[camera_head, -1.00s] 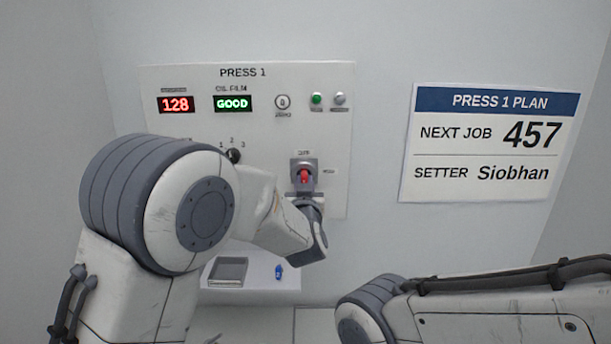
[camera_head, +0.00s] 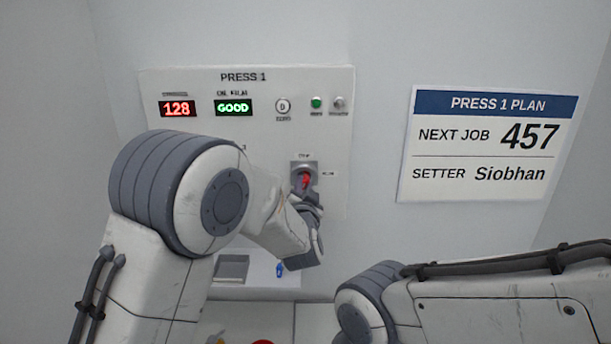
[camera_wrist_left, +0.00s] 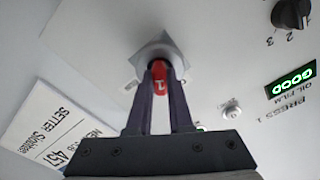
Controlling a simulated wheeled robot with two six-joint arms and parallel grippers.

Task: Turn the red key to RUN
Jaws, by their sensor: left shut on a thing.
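The red key (camera_head: 305,181) sits in a grey switch plate (camera_head: 304,167) on the PRESS 1 panel. One small label is above the plate and one, blurred, is to its right. The key looks slightly tilted, its top leaning right toward the side label. My left gripper (camera_head: 309,198) reaches it from below and in front. In the left wrist view the two dark fingers (camera_wrist_left: 160,78) are shut on the red key (camera_wrist_left: 160,88), one on each side, and hide part of it. My right gripper is out of view; only part of that arm shows.
The panel (camera_head: 210,80) also has a 128 display (camera_head: 177,109), a GOOD display (camera_head: 234,107), a green button (camera_head: 316,103) and a black knob (camera_wrist_left: 291,15). A shelf below holds a grey tray (camera_head: 232,268) and a blue item (camera_head: 280,270). A PRESS 1 PLAN sign (camera_head: 487,145) hangs right.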

